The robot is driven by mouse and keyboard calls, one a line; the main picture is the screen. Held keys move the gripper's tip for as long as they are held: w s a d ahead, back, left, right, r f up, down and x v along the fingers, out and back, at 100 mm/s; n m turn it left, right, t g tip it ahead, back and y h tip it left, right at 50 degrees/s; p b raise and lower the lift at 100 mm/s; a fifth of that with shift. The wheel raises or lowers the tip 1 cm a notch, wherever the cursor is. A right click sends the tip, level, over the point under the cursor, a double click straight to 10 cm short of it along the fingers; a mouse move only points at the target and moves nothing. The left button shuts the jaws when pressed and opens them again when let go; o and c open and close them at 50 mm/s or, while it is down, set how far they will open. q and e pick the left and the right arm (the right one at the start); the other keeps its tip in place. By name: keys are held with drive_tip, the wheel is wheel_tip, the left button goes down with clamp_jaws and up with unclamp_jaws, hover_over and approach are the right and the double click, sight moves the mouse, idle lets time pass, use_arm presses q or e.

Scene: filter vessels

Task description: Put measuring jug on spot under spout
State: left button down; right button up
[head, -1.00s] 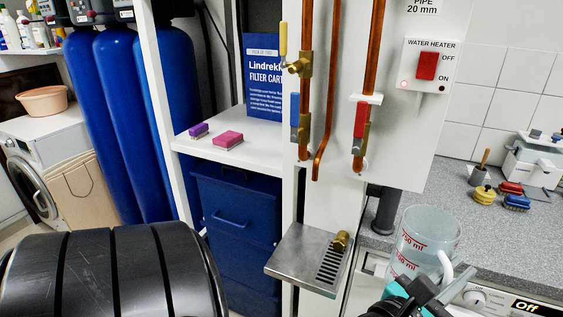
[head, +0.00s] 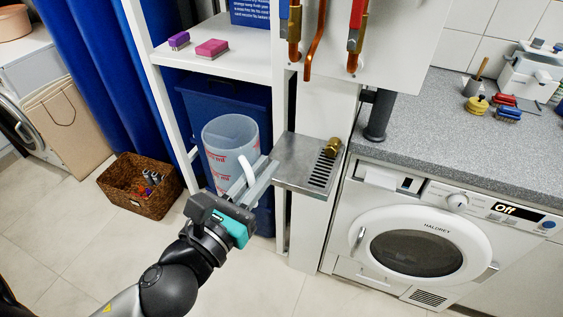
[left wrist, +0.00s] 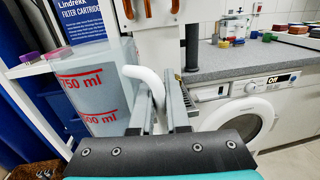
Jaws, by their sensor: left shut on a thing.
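The clear measuring jug (head: 226,150) with red ml marks and a white handle is upright in the air, left of the metal drip tray (head: 294,163). My left gripper (head: 255,175) is shut on the jug's handle. The left wrist view shows the jug (left wrist: 95,95) large at the left and the handle between the fingers (left wrist: 160,105). The tray has a slotted grille and a brass fitting (head: 333,147). Above it hangs the open lower end of a bent copper pipe (head: 308,72). My right gripper is not in view.
A white shelf (head: 225,62) with purple and pink sponges is behind the jug. A blue bin stands below it. A wicker basket (head: 140,187) is on the floor at left. A washing machine (head: 425,240) and grey counter are at right.

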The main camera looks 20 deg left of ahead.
use_arm(q)
drive_tip(key=w+d+f, duration=0.2)
drive_tip(key=w, duration=0.5)
drive_tip(key=w+d+f+h+b, duration=0.1)
drive_tip(key=w+d+f, duration=0.1)
drive_tip(key=w, duration=0.6)
drive_tip(key=shift+d+f+m, duration=0.25)
drive_tip(key=shift+m, duration=0.15)
drive_tip(key=shift+f, duration=0.15)
drive_tip(key=c, duration=0.9)
unclamp_jaws()
